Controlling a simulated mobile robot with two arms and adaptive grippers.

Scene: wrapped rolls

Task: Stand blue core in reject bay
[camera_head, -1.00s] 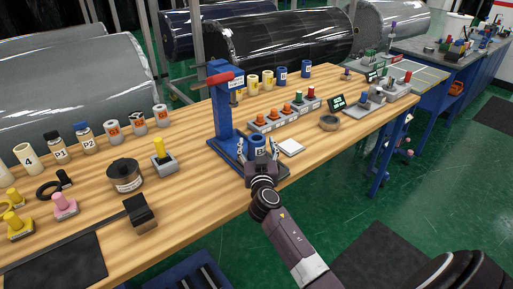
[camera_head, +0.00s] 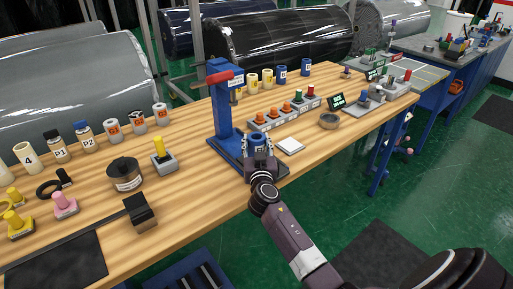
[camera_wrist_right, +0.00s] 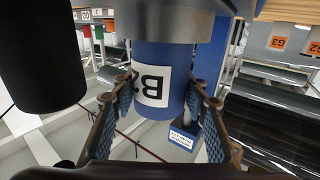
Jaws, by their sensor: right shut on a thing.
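The blue core (camera_head: 258,138) is at the foot of the blue press (camera_head: 225,110) with the red handle, near the bench's front edge. My right gripper (camera_head: 258,148) is shut on it from the front. In the right wrist view, the blue core (camera_wrist_right: 165,58) shows a white label with a black letter, upside down in the picture, and a finger lies on each side. A grey round metal part (camera_wrist_right: 172,22) adjoins the core's end at the top of that view. I cannot tell which place is the reject bay. My left gripper is not in view.
Yellow and blue cores (camera_head: 282,76) stand at the back. A yellow-topped piece (camera_head: 160,150) stands left of the press.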

